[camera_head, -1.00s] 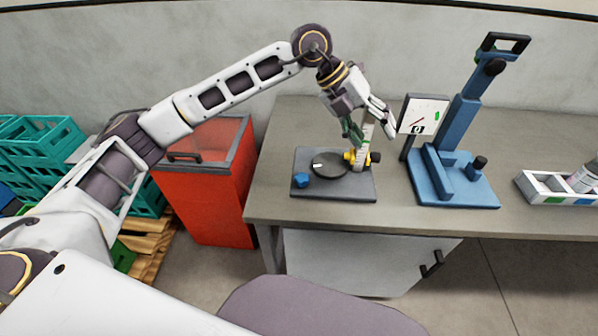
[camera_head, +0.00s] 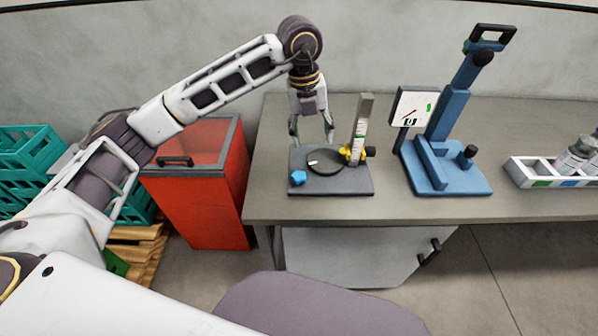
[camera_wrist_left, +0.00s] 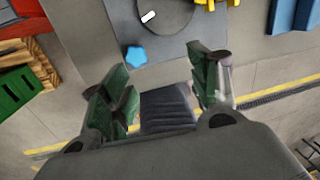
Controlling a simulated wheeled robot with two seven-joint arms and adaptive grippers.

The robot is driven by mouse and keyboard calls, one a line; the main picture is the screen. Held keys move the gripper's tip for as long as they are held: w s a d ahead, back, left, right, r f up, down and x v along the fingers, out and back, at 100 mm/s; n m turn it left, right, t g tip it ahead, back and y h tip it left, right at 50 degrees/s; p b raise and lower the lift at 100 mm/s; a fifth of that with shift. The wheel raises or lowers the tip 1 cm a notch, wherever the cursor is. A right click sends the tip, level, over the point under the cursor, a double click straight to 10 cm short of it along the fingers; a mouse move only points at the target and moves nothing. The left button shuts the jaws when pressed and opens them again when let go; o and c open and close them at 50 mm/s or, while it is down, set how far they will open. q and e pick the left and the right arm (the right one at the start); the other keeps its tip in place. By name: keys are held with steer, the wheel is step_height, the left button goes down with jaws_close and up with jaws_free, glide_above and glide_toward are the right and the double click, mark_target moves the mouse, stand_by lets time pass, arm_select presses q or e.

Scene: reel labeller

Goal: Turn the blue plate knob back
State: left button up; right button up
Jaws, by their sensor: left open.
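The blue plate knob (camera_head: 298,178) is a small star-shaped knob at the front left corner of a dark grey base plate (camera_head: 345,187). It also shows in the left wrist view (camera_wrist_left: 136,56), ahead of the open fingers and apart from them. A dark round plate (camera_head: 325,162) with a white mark lies on the base. A post with a scale (camera_head: 359,130) and a yellow collar (camera_head: 350,154) stands at its right. My left gripper (camera_head: 312,138) is open and empty, pointing down above the back of the base. My right gripper is not in view.
A blue stand (camera_head: 450,130) with a white display panel (camera_head: 412,107) stands to the right. A white rack (camera_head: 540,178) with bottles is at the far right. A red bin (camera_head: 205,200) and green crates (camera_head: 30,150) are left of the table. The table front is clear.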

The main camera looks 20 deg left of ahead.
mark_target(299, 175)
arm_select(q)
steer(key=a+n, duration=0.1)
steer(key=s+a+n+y, duration=0.1)
steer(key=a+n, duration=0.1)
steer(key=shift+s+f+g, duration=0.1)
steer(key=shift+s+g, duration=0.15)
steer(key=shift+g, duration=0.15)
steer(key=shift+f, duration=0.15)
steer(key=shift+f, duration=6.8)
steer(key=c, duration=1)
